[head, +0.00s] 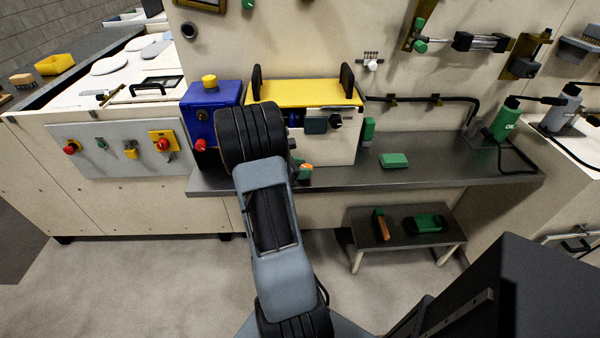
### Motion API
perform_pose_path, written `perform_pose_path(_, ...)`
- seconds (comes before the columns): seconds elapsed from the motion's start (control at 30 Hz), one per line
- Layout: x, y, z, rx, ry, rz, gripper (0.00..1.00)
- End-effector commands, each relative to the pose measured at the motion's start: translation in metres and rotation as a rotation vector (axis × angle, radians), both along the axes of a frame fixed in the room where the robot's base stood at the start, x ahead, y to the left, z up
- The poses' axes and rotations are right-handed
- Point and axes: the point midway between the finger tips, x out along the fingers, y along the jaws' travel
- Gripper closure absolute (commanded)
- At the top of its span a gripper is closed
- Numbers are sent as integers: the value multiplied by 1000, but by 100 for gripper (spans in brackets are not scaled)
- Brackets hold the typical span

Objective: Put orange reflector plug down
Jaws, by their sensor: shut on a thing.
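The orange reflector plug (307,166) shows as a small orange patch just right of my arm, at the grey metal bench (440,173). My gripper (299,165) is shut on it, in front of the yellow-topped cream box. My arm hides most of the gripper and part of the plug. A small green part shows just below the orange patch. I cannot tell whether the plug touches the bench.
A blue box (203,108) with yellow and red knobs stands left of the yellow-topped box (335,146). A green block (394,160) and a green oil bottle (506,120) stand to the right. Bare bench lies between them. A low stool (384,248) holds tools below.

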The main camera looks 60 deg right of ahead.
Motion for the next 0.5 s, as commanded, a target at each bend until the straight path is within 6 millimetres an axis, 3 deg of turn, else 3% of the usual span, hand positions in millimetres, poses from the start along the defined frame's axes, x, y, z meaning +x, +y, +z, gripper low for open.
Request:
perform_pose_path(0.4,0,0,-9,-1,-1,0,86)
perform_pose_path(0.43,0,0,-9,-1,-1,0,57)
perform_pose_path(0.5,0,0,-9,-1,-1,0,50)
